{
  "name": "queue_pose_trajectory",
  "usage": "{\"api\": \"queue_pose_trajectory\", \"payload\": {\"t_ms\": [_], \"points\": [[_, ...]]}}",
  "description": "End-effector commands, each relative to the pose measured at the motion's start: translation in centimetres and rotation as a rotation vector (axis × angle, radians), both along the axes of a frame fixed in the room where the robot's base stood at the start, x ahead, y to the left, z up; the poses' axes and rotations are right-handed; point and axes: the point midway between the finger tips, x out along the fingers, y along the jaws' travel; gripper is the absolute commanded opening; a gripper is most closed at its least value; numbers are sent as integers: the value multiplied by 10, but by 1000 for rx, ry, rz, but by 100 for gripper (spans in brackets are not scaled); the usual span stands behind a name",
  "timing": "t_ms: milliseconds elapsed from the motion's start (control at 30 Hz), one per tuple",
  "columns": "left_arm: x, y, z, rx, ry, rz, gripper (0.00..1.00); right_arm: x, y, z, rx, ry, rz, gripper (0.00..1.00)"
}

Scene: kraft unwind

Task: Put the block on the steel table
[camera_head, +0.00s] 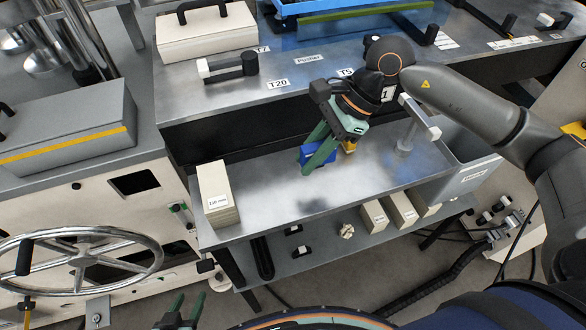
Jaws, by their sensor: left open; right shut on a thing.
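The blue block (326,154) is between the green fingers of my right gripper (314,160), which is shut on it. The fingers cover part of the block. They point down over the steel table (270,195), and a dark patch shows on the steel in front of them. I cannot tell whether the block touches the surface. My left gripper (188,300) is at the bottom edge of the view, open and empty, well in front of the table.
A cream block stack labelled 110 mm (216,197) stands at the table's left end. A T-shaped handle (418,124) and a grey bin (462,165) are at the right. Cream boxes (374,216) sit on the lower shelf. The table's middle is clear.

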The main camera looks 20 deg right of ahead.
Motion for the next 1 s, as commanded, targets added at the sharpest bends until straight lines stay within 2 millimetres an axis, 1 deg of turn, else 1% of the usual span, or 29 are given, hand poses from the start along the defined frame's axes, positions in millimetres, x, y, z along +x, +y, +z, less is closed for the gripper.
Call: {"api": "queue_pose_trajectory", "payload": {"t_ms": [33,133,367,433,600,700,867,967,1000], "points": [[0,0,3,0,0,0,50,3,8,-7,4,3,2,0],[0,0,4,0,0,0,50,7,17,-20,3,0,1,0],[0,0,6,0,0,0,50,12,26,-34,3,0,0,0],[0,0,7,0,0,0,50,14,31,-40,2,1,2,0],[1,0,16,0,-1,0,50,13,29,-65,1,2,-1,0],[1,0,15,0,-1,0,50,14,29,-69,1,-2,1,0],[1,0,15,0,-2,0,50,14,29,-69,1,-2,1,0],[1,0,11,0,-2,1,50,14,29,-72,1,-2,1,0],[1,0,11,0,-2,1,50,14,29,-73,0,-1,0,26]]}}
